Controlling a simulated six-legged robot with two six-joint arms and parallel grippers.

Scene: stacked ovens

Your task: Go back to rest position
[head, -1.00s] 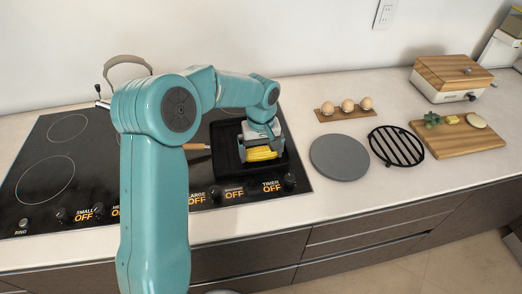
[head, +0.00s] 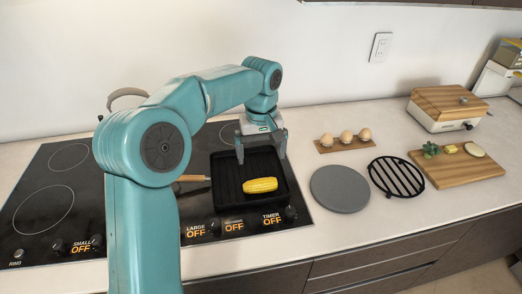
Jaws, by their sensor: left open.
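My left gripper (head: 261,147) is open and empty above the far part of the black square grill pan (head: 228,188). Its two grey fingers point down, spread apart. A yellow corn cob (head: 260,185) lies in the pan, clear of the fingers and nearer to me. The pan stands on the right part of the black cooktop (head: 78,211), with its wooden handle (head: 192,178) pointing left. My left arm rises at the left and bends over the cooktop. My right gripper is not in view.
Right of the cooktop lie a grey round plate (head: 339,189), a black round rack (head: 396,177), an egg holder (head: 345,144) with three eggs and a cutting board (head: 470,173) with food. A wooden-lidded box (head: 450,107) stands behind. My arm partly hides a pot handle (head: 127,93).

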